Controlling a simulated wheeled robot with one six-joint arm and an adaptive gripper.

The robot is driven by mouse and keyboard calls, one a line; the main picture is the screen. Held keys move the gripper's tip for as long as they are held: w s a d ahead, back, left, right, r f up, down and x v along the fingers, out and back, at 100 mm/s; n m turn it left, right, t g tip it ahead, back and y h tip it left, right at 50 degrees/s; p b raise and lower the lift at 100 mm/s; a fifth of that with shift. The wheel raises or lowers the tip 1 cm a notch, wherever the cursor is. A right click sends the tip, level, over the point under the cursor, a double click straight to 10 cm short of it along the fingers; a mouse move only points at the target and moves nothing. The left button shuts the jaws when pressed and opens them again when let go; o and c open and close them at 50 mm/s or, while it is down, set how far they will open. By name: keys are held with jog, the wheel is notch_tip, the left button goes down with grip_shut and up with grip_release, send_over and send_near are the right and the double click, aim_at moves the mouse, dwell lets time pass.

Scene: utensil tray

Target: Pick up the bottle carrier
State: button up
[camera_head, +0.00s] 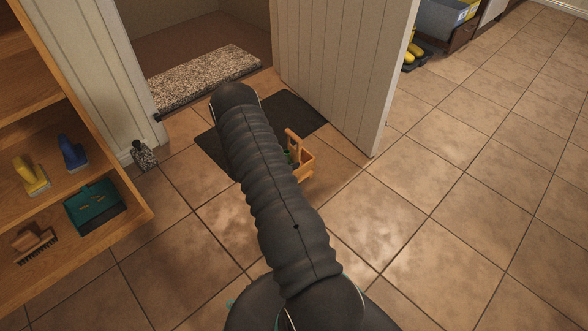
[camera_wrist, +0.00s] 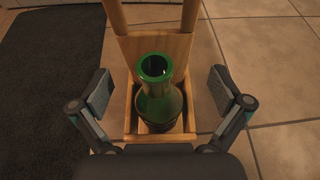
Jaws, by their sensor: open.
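The bottle carrier (camera_head: 304,165) is a small light-wood box with an upright handle, standing on the tiled floor at the edge of a dark mat. My arm hides part of it in the head view. In the wrist view the wooden carrier (camera_wrist: 130,124) is close below, holding a green bottle (camera_wrist: 157,95) with an open neck. My gripper (camera_wrist: 158,92) is open, with one finger on each side of the carrier and bottle. Gaps show between the fingers and the wood, so neither finger appears to touch. The gripper is hidden in the head view.
A dark mat (camera_head: 298,108) lies beside the carrier, in front of an open white door (camera_head: 345,60) and a doorway with a speckled step (camera_head: 208,78). A wooden shelf (camera_head: 128,205) with brushes and a teal dustpan stands at left. Tiled floor at right is clear.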

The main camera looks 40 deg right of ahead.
aim_at(294, 155)
jog(key=x, duration=0.3)
jog(key=shift+w+d, duration=0.2)
jog(key=shift+d, duration=0.15)
jog(key=shift+r, duration=0.1)
jog(key=c, duration=1.7)
jog(key=shift+c, duration=1)
jog(key=shift+r, duration=0.15)
